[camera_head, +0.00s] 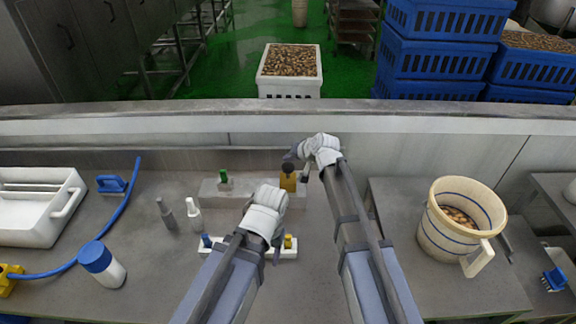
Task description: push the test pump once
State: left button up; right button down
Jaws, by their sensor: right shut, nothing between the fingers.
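A yellow bottle (288,183) with a dark top, which looks like the test pump, stands on a low grey block near the back of the bench. My right gripper (296,164) is shut and empty. It is right at the bottle's dark top; I cannot tell whether it touches.
A green-capped bottle (224,179) stands on the same block (246,196). A grey bottle (166,214), a white bottle (194,215) and a blue-capped jar (102,266) stand left. A blue hose (119,211) crosses the bench. A bucket (439,236) stands right.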

aim_at(288, 166)
jog(key=shift+f+b, duration=0.4)
jog(key=shift+b, duration=0.05)
jog(key=shift+f+b, duration=1.4)
dwell(1.6)
jog(key=shift+r, duration=0.1)
jog(key=shift+r+p, duration=1.7)
jog(key=shift+p, duration=0.15)
jog(key=shift+r, duration=0.15)
notch_tip(288, 166, up, 5)
jog(key=p, duration=0.5)
